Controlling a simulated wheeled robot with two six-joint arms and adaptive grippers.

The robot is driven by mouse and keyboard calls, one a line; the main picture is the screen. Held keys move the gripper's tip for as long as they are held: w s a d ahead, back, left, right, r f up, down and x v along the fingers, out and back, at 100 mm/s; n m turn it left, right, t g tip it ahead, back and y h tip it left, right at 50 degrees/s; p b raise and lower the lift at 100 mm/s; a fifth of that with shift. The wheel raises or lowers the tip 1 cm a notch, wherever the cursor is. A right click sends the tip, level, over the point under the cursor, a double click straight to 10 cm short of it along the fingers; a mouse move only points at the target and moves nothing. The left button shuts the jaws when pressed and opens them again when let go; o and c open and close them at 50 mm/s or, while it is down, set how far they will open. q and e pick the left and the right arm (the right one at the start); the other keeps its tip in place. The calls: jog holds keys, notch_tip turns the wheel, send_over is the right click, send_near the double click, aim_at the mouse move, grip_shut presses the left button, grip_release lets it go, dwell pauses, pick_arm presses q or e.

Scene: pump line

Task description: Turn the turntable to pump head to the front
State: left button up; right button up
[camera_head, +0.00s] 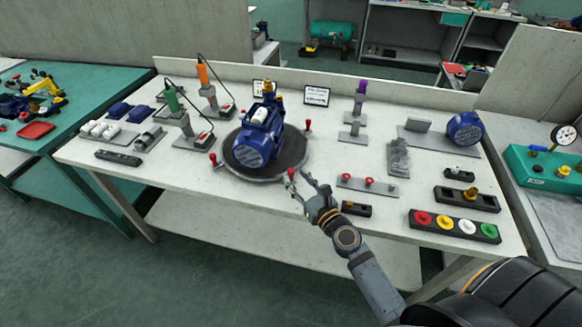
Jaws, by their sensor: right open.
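A round dark turntable (292,160) sits on the white workbench, with several small red-topped posts around its rim. A blue pump (257,138) stands on it, its round ribbed end facing the front left. My right gripper (301,186) is open at the front rim of the turntable. Its fingers are beside a red-topped post (291,174); I cannot tell whether they touch it. My left gripper is not in view.
Orange (203,75) and green (172,99) handled tools stand on the left of the bench. A tray of coloured caps (454,226) lies at the front right, and a blue motor part (465,131) stands behind it. A small black holder (356,208) lies right of my gripper.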

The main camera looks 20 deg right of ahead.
aim_at(293, 174)
jog(key=w, duration=0.4)
jog(key=shift+a, duration=0.35)
jog(key=shift+c, duration=0.2)
grip_shut()
